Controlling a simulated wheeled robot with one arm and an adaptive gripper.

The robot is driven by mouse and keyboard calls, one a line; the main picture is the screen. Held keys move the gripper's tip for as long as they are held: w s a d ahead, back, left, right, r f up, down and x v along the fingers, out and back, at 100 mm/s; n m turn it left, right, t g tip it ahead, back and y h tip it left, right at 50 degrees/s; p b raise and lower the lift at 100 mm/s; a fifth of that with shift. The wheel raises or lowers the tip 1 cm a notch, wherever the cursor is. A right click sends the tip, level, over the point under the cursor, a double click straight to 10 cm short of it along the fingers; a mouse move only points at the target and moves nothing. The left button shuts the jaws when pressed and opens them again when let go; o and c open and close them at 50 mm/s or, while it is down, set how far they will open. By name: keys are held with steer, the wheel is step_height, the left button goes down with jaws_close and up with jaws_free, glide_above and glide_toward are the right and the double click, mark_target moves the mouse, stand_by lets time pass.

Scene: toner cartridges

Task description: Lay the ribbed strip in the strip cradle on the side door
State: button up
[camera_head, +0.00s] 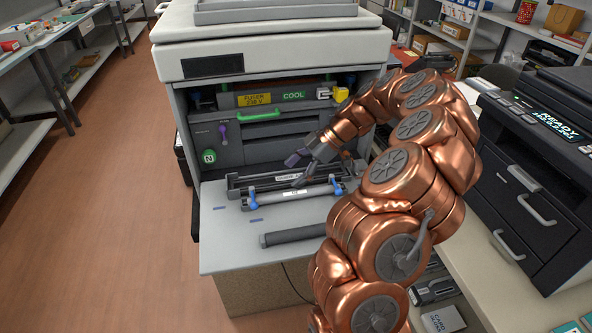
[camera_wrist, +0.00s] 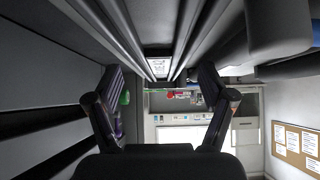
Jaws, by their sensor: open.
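The side door (camera_head: 225,255) is folded down flat as a shelf on the printer. A long dark trough-like unit (camera_head: 240,187) with a white label lies across it near the printer opening. In front of it, a pale bar (camera_head: 295,193) is flanked by blue end pieces. A loose dark bar (camera_head: 292,235) lies nearer the door's front edge. I cannot tell for sure which of these is the ribbed strip or its cradle. My gripper (camera_head: 298,168) is open over the dark unit. In the wrist view, my fingers (camera_wrist: 160,72) stand apart, with long grey rails (camera_wrist: 185,35) beyond them.
The printer opening (camera_head: 270,125) holds a green handle (camera_head: 262,115), a purple lever (camera_head: 223,134) and a yellow fuser label (camera_head: 260,98). A black printer (camera_head: 535,180) stands on the right. The door's front left part is clear, apart from small blue marks.

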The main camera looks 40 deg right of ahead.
steer(key=shift+d+r+b, duration=0.25)
steer(key=shift+d+b, duration=0.05)
steer(key=shift+b, duration=0.05)
steer(key=b+v, duration=0.2)
steer(key=v, duration=0.9)
steer(key=shift+s+r, duration=0.1)
steer(key=shift+r, duration=0.05)
stand_by(0.3)
